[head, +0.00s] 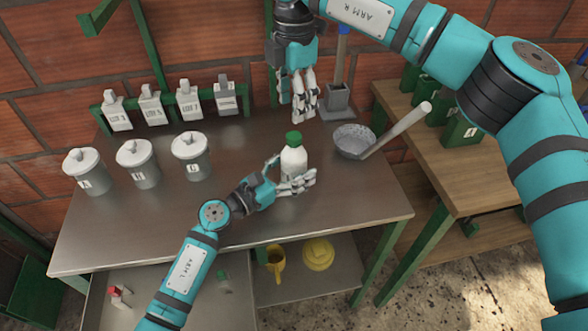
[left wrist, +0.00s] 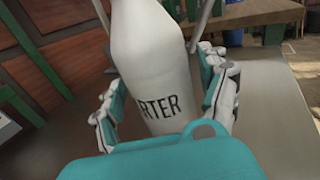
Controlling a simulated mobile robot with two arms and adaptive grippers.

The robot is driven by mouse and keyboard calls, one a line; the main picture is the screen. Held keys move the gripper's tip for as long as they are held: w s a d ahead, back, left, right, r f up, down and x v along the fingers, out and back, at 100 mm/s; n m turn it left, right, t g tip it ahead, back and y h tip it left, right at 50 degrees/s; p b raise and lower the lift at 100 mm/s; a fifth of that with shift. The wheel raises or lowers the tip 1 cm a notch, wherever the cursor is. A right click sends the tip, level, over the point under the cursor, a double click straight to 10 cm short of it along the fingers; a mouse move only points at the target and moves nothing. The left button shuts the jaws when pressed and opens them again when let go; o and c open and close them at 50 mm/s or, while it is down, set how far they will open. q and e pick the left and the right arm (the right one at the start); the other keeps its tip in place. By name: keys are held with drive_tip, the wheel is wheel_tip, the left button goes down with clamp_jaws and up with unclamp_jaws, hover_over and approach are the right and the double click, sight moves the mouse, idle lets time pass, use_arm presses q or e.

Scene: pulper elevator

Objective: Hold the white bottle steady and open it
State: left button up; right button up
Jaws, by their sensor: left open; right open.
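The white bottle (head: 293,160) with a green cap (head: 293,137) stands upright on the metal table. My left gripper (head: 284,183) is open at the bottle's lower part, with fingers on either side of it. In the left wrist view the bottle (left wrist: 158,70) stands between the open fingers, its black lettering partly visible and its cap out of frame. Whether the fingers touch it, I cannot tell. My right gripper (head: 304,105) is open and empty, pointing down above and slightly right of the cap, apart from it in the picture.
A grey bowl (head: 352,140) with a pale-handled tool stands right of the bottle. Lidded canisters (head: 190,160) stand at left, with labelled containers (head: 189,100) on a green rack behind. A wooden table (head: 440,165) adjoins at right. The table's front left is clear.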

sight(294, 135)
use_arm(q)
drive_tip(key=shift+c, duration=0.4)
clamp_jaws()
use_arm(e)
drive_tip(key=m, duration=0.3)
drive_tip(key=shift+m, duration=0.3)
drive_tip(key=shift+f+m, duration=0.1)
drive_tip(key=shift+m, duration=0.3)
drive_tip(key=shift+f, duration=3.9)
